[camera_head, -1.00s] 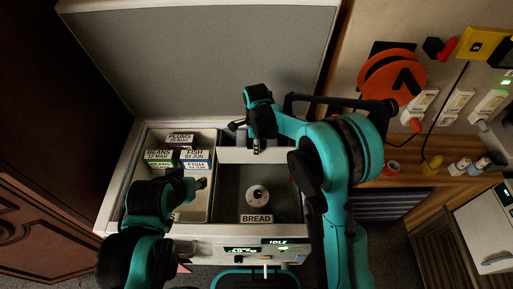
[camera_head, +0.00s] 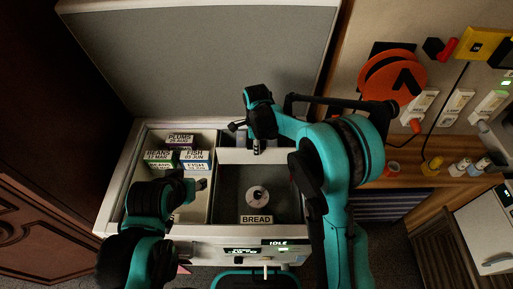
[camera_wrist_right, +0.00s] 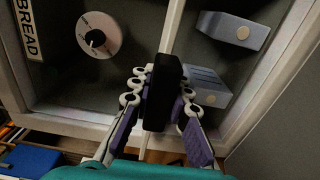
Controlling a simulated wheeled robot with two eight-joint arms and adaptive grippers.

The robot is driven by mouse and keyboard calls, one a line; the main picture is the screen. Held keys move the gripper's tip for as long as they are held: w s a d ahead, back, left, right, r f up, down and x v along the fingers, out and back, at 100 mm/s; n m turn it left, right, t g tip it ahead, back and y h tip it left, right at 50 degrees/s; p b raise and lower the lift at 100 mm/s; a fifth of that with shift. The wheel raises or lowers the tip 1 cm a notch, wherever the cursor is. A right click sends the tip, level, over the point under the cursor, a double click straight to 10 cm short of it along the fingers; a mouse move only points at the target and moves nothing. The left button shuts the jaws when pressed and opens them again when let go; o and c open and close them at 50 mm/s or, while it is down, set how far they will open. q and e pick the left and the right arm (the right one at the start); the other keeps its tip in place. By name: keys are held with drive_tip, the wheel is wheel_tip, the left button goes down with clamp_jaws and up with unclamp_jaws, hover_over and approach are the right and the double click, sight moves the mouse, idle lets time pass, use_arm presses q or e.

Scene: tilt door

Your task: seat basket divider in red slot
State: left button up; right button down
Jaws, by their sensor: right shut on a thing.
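The basket divider (camera_head: 232,155) is a pale panel lying across the open chest's right-hand compartment, seen nearly edge-on in the right wrist view (camera_wrist_right: 173,28). My right gripper (camera_head: 257,147) is over its middle. In the right wrist view, my right gripper's fingers (camera_wrist_right: 160,95) close on a black grip block in line with the divider. The divider's ends are near the compartment walls; I cannot tell whether they are seated. I cannot make out a red slot. My left gripper (camera_head: 200,185) is over the left compartment's front part, its fingers too small to read.
The left compartment holds several labelled boxes (camera_head: 162,157). A round white disc with a dark centre (camera_head: 257,196) lies in the BREAD compartment. Grey blocks (camera_wrist_right: 232,30) lie beyond the divider. The raised lid (camera_head: 205,60) stands behind; a shelf with an orange reel (camera_head: 392,76) is right.

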sight(256, 163)
drive_tip(key=shift+f+b, duration=4.85)
drive_tip(key=shift+f, duration=1.75)
drive_tip(key=c, duration=1.4)
unclamp_jaws()
drive_tip(key=shift+r, duration=0.1)
drive_tip(key=shift+o, duration=0.2)
wheel_tip(256, 163, up, 12)
